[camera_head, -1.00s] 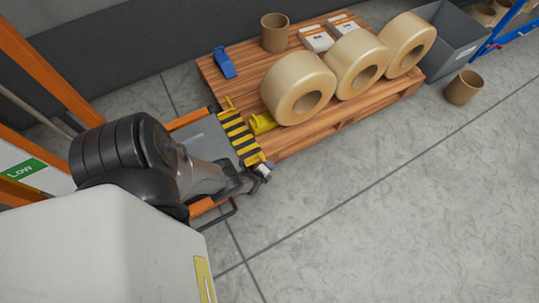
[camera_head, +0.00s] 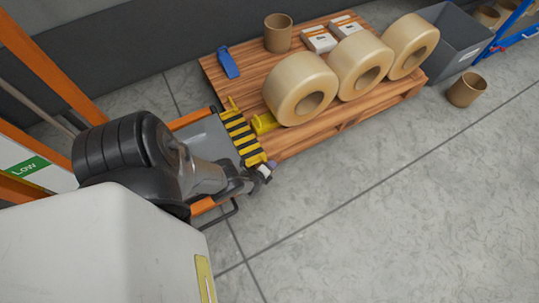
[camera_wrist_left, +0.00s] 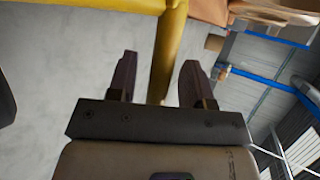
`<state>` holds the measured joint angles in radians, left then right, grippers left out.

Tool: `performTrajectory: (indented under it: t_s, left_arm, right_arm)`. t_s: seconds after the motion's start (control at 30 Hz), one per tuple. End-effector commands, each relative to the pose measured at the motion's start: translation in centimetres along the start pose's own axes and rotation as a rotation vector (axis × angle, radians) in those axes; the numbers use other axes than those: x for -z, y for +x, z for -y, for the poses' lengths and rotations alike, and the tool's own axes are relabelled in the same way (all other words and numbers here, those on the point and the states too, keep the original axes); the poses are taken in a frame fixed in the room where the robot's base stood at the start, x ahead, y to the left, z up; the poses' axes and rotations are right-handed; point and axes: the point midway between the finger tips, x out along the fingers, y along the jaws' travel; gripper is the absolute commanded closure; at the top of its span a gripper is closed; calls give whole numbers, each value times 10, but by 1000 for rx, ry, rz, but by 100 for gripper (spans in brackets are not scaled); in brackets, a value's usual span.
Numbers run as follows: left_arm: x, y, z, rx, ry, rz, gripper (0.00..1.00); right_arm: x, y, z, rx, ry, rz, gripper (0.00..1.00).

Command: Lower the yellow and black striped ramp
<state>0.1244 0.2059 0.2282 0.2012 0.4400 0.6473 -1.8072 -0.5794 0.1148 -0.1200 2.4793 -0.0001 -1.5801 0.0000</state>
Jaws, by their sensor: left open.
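The yellow and black striped ramp (camera_head: 240,137) is at the end of a grey plate, beside the edge of the wooden pallet. My left gripper (camera_head: 266,168) is at the ramp's near corner, partly hidden by my own arm. In the left wrist view my left gripper (camera_wrist_left: 160,62) is open, with one dark finger on each side of a yellow bar (camera_wrist_left: 169,45). The bar runs between the fingers and joins a yellow crosspiece at the top. I cannot tell whether either finger touches it. My right gripper is not in view.
The wooden pallet (camera_head: 340,122) carries large tan rolls (camera_head: 301,88), a brown pot (camera_head: 278,33), white boxes and a blue item (camera_head: 228,62). Another pot (camera_head: 466,89) stands on the floor by a grey bin (camera_head: 455,40). Orange posts rise at left.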

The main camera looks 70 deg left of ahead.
Motion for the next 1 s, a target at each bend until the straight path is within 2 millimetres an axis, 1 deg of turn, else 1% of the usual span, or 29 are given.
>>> performTrajectory:
  t_s: [0.03, 0.17, 0.3, 0.5, 0.6, 0.8, 1.0]
  left_arm:
    - [-1, -8, 2, -3, 0, 0, 54]
    - [-2, -28, 5, -3, 0, 0, 54]
    - [-2, -55, 5, -3, -1, 0, 54]
    - [-1, -92, 4, -4, 0, -1, 54]
    - [-1, -107, 3, -4, 0, 0, 54]
    - [-1, -127, 1, -4, 0, 0, 54]
    - [0, -134, 0, -2, 0, 1, 54]
  right_arm:
    - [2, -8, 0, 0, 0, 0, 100]
    - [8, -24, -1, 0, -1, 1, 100]
    - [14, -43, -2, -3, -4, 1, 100]
    - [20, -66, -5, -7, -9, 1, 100]
    - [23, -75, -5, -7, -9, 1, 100]
    - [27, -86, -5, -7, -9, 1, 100]
    - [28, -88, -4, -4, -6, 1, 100]
